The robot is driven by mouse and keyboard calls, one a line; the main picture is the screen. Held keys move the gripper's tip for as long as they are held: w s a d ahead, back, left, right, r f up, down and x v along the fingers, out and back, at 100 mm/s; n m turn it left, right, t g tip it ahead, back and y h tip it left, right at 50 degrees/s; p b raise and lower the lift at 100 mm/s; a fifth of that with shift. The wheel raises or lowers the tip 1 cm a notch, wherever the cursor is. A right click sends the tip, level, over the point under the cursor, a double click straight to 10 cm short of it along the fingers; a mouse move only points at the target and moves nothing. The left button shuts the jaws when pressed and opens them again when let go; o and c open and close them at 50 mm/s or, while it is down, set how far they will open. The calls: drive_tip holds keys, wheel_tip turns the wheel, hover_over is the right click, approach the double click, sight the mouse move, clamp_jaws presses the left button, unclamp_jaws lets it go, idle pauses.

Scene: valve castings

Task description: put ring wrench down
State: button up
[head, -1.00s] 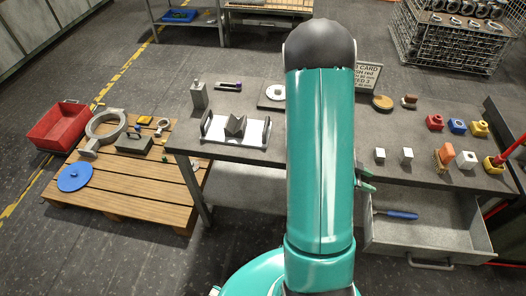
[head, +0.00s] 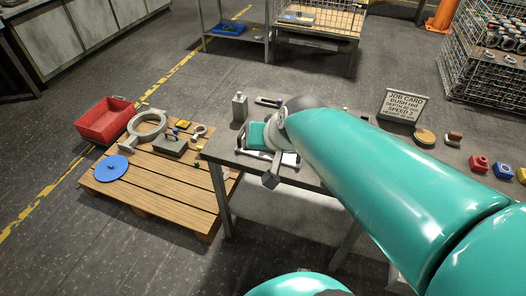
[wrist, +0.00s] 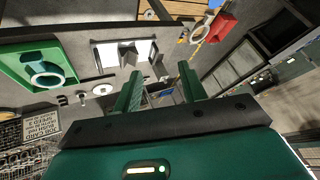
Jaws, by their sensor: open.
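A small pale ring-ended piece (head: 199,131), which looks like the ring wrench, lies on the wooden pallet (head: 172,189) beside a dark grey block; it is too small to be sure. My gripper (wrist: 160,70) is open in the wrist view. Its two green fingers are wide apart, with nothing visibly held between them. In the head view my arm reaches over the left part of the workbench (head: 222,151). The fingertips cannot be made out there. The pallet piece is apart from my gripper, to its left.
The pallet also holds a large grey ring casting (head: 147,124), a blue disc (head: 111,168) and the dark block (head: 170,146). A white plate with a V-block (wrist: 127,55) lies on the bench. A job card (head: 403,105) stands farther right.

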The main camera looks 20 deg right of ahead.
drive_tip(key=s+a+r+n+g+h, duration=0.1)
drive_tip(key=s+r+n, duration=0.1)
drive_tip(key=s, duration=0.7)
drive_tip(key=shift+a+n+g, duration=0.15)
drive_tip(key=shift+n+g, duration=0.15)
drive_tip(key=shift+n, duration=0.5)
